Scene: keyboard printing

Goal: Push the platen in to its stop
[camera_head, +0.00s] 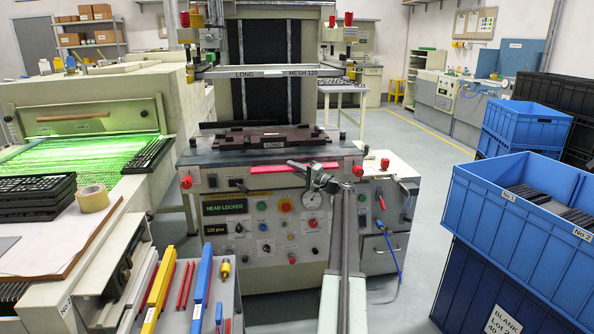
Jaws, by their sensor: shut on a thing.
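The platen (218,157) is a dark slab on top of the printing machine, under the upright black screen. A dark brown fixture (290,134) with a "LONG" label lies on it. A pinkish-red bar handle (272,168) runs along the machine's front edge below the platen. My arm reaches up from the bottom of the view, and my gripper (316,169) is shut on the handle near its right part. The fingers hide a little of the bar. The platen's stop cannot be made out.
The front panel (264,222) shows "HEAD LOCKED", with a gauge and knobs below the handle. A tool tray (180,296) and a conveyor bench (75,238) stand at left. Blue crates (520,225) stand at right. Open floor (428,200) lies between the machine and crates.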

